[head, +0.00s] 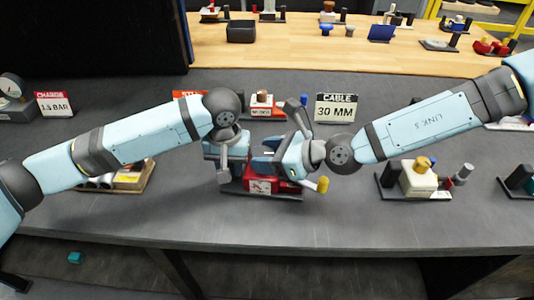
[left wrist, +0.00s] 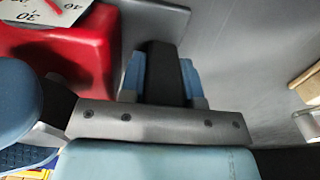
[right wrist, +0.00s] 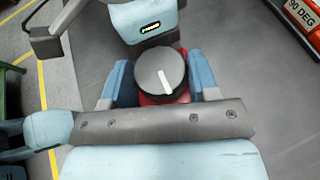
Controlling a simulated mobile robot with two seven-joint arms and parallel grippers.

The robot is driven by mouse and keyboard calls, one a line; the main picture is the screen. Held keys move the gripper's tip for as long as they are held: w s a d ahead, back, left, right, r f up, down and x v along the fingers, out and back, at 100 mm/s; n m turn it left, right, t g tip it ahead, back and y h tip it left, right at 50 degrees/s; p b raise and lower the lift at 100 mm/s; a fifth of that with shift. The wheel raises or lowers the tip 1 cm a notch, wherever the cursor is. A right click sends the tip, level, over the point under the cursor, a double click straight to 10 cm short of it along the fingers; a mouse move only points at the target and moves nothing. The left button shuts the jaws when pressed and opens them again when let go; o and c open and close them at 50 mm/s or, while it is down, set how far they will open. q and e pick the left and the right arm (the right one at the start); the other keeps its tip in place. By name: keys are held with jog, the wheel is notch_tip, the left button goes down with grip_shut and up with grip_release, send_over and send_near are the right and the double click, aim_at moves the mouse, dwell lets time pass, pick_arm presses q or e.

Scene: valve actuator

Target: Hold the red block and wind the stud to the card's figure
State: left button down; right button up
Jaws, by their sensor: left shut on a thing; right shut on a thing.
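The red block (head: 262,187), on a dark base plate, stands near the front of the grey bench. In the left wrist view it (left wrist: 95,45) carries a white dial face with figures, partly cut off. My left gripper (head: 223,172) is shut on a dark upright piece (left wrist: 163,75) beside the red block. My right gripper (head: 264,157) is shut around the stud's round dark knob (right wrist: 160,75), which has a white pointer mark and red below it. An orange card reading "90 DEG" (right wrist: 302,18) shows in the right wrist view; my left arm hides most of the "STU…" card (head: 189,95).
A "CABLE 30 MM" card (head: 337,108) and a "CHARGE 1.5 BAR" card (head: 54,104) stand behind. A cream block device (head: 418,180) stands to the right. A yellow-ended part (head: 323,184) sticks out by the red block. The bench front edge is close.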

jog(key=shift+s+a+r, duration=0.15)
jog(key=shift+s+a, duration=0.05)
jog(key=shift+s, duration=0.05)
jog(key=o, duration=0.8)
jog(key=shift+o, duration=0.6)
jog(key=shift+w+d, duration=0.1)
jog(key=shift+d, duration=0.1)
jog(key=v, duration=1.2)
